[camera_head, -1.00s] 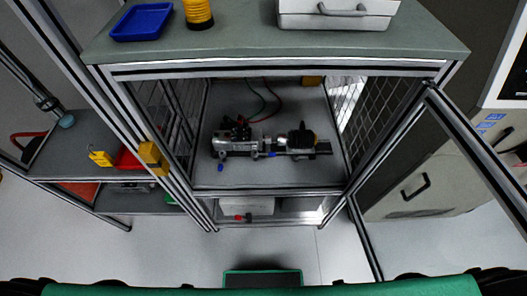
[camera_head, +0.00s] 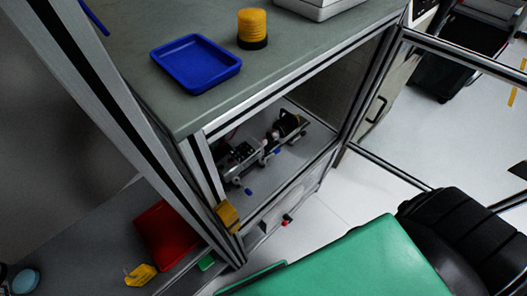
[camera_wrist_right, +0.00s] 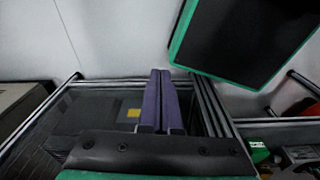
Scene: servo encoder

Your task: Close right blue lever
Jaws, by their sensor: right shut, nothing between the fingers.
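The servo encoder assembly (camera_head: 243,160) sits inside the framed cabinet, seen in the head view. A small blue lever (camera_head: 277,151) shows at its right part, and another blue lever (camera_head: 248,191) shows near its left front. Both are too small for me to tell whether they are open or closed. My right gripper (camera_wrist_right: 161,73) is in the right wrist view, its two purple fingers together and empty. It is apart from the assembly, which I cannot make out in that view. My left gripper is in neither view.
The cabinet's grey top (camera_head: 330,50) holds a blue tray (camera_head: 196,62), a yellow-black cylinder (camera_head: 252,28) and a white case. A metal door frame (camera_head: 392,165) stands open at right. A side shelf (camera_head: 85,235) holds a red bin (camera_head: 166,234).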

